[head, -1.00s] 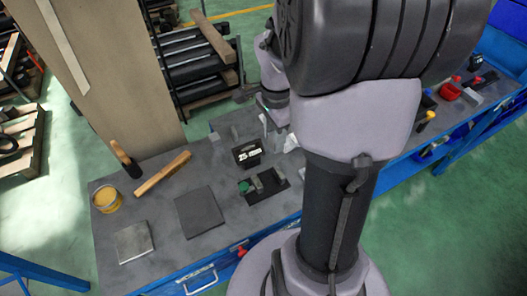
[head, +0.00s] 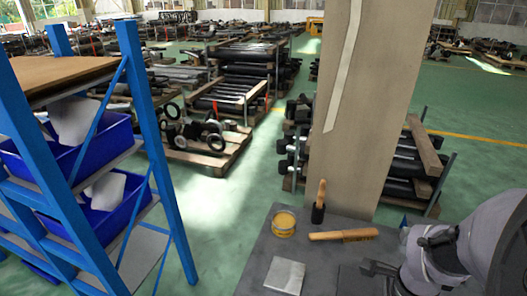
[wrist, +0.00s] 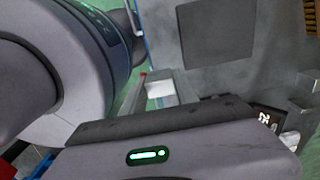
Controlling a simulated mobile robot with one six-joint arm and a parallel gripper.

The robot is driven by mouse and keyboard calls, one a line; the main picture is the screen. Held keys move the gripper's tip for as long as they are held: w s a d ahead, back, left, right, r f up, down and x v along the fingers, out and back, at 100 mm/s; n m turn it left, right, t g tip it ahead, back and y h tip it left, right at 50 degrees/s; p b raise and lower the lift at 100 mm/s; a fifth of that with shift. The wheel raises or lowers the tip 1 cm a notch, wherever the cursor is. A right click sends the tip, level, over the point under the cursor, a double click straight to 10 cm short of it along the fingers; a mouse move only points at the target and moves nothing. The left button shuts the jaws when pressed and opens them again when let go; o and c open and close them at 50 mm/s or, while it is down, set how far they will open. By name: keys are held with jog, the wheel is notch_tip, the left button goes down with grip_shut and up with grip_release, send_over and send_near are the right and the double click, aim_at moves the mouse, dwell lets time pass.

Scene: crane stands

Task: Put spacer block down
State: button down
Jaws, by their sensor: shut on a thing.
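In the wrist view my gripper (wrist: 160,92) reaches out past its grey housing, which fills the bottom of the picture. It is shut on a small pale block, the spacer block (wrist: 160,89), between its fingers. The block is over or near the grey bench top (wrist: 235,65); I cannot tell whether it touches it. In the head view only part of my arm shows at the lower right, and the spacer block cannot be made out there.
On the bench in the head view are a yellow tin (head: 284,222), a mallet (head: 319,203), a wooden brush (head: 343,235) and a metal plate (head: 285,275). A blue shelf (head: 160,150) stands left.

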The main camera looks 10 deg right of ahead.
jog(key=w+d+b, duration=0.1)
jog(key=w, duration=0.3)
jog(key=w+d+f, duration=0.1)
jog(key=w, duration=0.3)
jog(key=w+d+b, duration=0.1)
jog(key=w, duration=0.3)
jog(key=shift+f+b, duration=0.3)
jog(key=shift+f, duration=0.05)
notch_tip(320, 180, down, 4)
jog(key=shift+w+r+b, duration=0.1)
jog(key=shift+r+b, duration=0.1)
jog(key=shift+b, duration=0.9)
jog(key=shift+r, duration=0.2)
jog(key=c, duration=1.4)
grip_release()
jog(key=shift+f, duration=0.25)
jog(key=o, duration=0.5)
jog(key=shift+r, duration=0.1)
jog(key=shift+r, duration=0.1)
